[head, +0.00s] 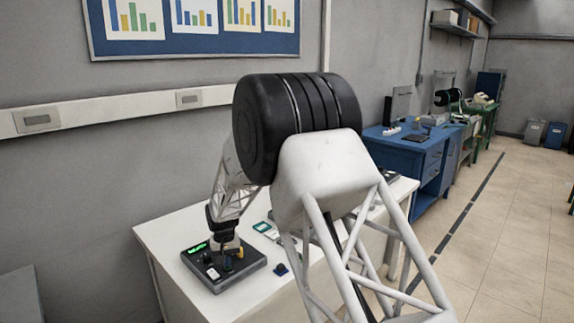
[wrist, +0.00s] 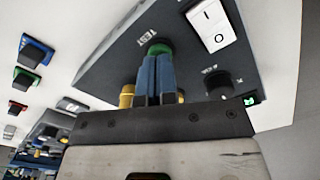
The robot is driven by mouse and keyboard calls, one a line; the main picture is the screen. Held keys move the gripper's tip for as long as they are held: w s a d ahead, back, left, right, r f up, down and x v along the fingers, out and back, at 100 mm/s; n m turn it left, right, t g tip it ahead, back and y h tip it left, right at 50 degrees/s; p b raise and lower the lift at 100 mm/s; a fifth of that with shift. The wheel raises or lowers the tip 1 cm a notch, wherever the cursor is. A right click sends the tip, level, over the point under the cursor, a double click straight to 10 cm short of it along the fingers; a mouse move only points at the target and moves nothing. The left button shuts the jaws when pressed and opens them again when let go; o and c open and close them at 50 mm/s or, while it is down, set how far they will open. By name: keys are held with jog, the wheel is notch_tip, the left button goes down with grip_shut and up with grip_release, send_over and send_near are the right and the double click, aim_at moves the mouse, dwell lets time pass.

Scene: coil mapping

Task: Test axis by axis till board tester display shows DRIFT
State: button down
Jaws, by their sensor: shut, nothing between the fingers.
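The board tester (head: 222,283), a dark box, sits on the front left of the white table. Its small green-lit display (head: 196,247) is too small to read; in the wrist view only a green corner of the display (wrist: 250,100) shows. A green button (wrist: 158,47) lies by the word TEST, near a white rocker switch (wrist: 212,26), a black knob (wrist: 218,84) and a yellow post (wrist: 127,95). My gripper (wrist: 155,62) is shut and empty, its blue fingertips at the green button. I cannot tell whether they touch or press it. My arm partly hides the tester.
The white table (head: 170,240) holds a small green-and-white device (head: 263,227) and a dark blue piece (head: 280,269) right of the tester. Coloured pieces, including a blue one (wrist: 35,50), show left in the wrist view. A blue workbench (head: 410,150) stands farther back.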

jog(key=shift+f, duration=0.45)
dwell(0.4)
dwell(0.4)
jog(key=shift+r, duration=3.2)
jog(key=shift+d+r, duration=0.1)
